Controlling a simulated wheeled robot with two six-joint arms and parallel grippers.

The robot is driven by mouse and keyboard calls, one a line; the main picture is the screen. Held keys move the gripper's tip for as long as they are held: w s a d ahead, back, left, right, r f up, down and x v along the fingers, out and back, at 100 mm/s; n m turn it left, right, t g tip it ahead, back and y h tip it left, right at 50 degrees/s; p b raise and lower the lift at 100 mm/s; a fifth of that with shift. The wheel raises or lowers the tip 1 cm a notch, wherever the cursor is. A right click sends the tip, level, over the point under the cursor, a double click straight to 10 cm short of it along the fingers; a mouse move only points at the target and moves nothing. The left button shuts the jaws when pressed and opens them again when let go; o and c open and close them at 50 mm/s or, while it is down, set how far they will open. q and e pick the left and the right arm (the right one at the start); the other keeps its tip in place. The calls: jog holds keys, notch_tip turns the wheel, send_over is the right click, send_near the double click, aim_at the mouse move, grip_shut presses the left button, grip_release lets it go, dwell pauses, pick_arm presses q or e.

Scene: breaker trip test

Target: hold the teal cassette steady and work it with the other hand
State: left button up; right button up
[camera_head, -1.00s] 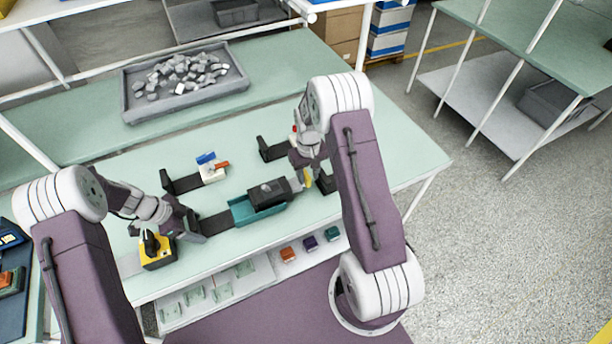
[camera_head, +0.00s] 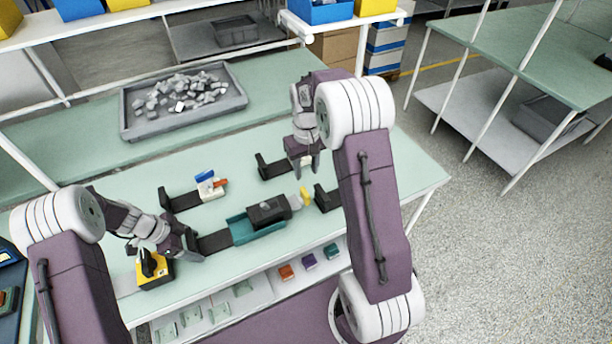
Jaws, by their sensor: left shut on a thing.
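The teal cassette (camera_head: 240,230) lies on the near part of the pale green bench, with a black block (camera_head: 268,211) on it and a light grey end at the right. A yellow piece (camera_head: 305,197) shows at that right end. My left gripper (camera_head: 199,244) is shut on the cassette's dark left end (camera_head: 216,241); its fingertips are partly hidden. My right gripper (camera_head: 306,170) points down behind the cassette's right end, fingers apart, clear of the cassette. A pale part shows by its fingers; whether they touch it is unclear.
A white device with blue and orange parts (camera_head: 209,186) sits by a black bracket (camera_head: 180,199). More black brackets stand near my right gripper (camera_head: 271,168) and right of the cassette (camera_head: 326,199). A yellow-and-black box (camera_head: 154,270) is beside my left gripper. A grey tray (camera_head: 184,129) holds rubble.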

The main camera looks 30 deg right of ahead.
pick_arm(q)
jog(key=o, duration=2)
